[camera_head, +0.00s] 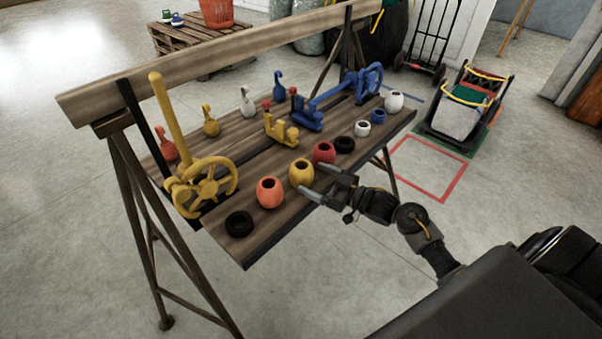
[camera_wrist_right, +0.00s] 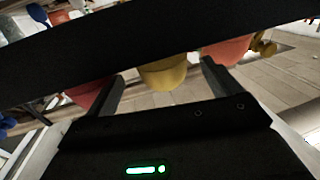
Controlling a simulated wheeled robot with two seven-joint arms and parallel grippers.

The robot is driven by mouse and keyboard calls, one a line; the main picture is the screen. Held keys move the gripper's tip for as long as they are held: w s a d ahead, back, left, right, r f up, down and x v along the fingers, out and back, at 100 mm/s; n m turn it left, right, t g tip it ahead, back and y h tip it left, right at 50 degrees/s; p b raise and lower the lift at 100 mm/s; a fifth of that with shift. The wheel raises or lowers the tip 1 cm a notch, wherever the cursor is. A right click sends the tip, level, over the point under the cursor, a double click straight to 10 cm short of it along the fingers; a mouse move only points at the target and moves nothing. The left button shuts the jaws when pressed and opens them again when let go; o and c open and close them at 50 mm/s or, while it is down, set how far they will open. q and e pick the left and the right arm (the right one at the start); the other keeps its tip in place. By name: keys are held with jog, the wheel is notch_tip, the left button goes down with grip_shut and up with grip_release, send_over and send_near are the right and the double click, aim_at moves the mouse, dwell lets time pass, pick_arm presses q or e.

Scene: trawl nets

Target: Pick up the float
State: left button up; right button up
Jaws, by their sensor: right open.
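Several round floats with a hole in the top stand in a row along the front of the wooden bench (camera_head: 262,238): orange (camera_head: 270,192), yellow (camera_head: 301,173), red (camera_head: 324,152), blue (camera_head: 378,116) and white (camera_head: 394,101). My right gripper (camera_head: 312,179) is open at the bench's front edge, its fingers pointing at the yellow float. In the right wrist view the yellow float (camera_wrist_right: 163,76) shows between the spread fingers, with red (camera_wrist_right: 90,93) and orange (camera_wrist_right: 228,50) floats either side. I cannot tell whether the fingers touch it. My left gripper is not in view.
Black rings (camera_head: 239,223) lie among the floats. Behind are a yellow handwheel (camera_head: 205,187), a blue handwheel (camera_head: 370,79), yellow and blue clamps, and several hooked weights. A wooden beam (camera_head: 220,50) runs above the bench's back. A dark band crosses the wrist view.

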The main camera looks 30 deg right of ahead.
aim_at(302, 164)
jog(key=shift+w+a+r, duration=0.1)
jog(key=shift+a, duration=0.05)
jog(key=p+x, duration=0.1)
jog(key=x, duration=0.3)
jog(key=shift+w+a, duration=0.2)
jog(key=shift+w, duration=0.05)
jog(key=shift+w+a, duration=0.1)
jog(key=c, duration=1)
jog(key=shift+c, duration=0.4)
jog(key=shift+r, duration=0.45)
notch_tip(302, 164, up, 3)
jog(key=shift+f, duration=0.1)
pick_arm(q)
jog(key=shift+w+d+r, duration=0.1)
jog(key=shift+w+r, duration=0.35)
pick_arm(e)
jog(key=s+a+r, duration=0.1)
jog(key=s+r, duration=0.8)
jog(key=s, duration=0.5)
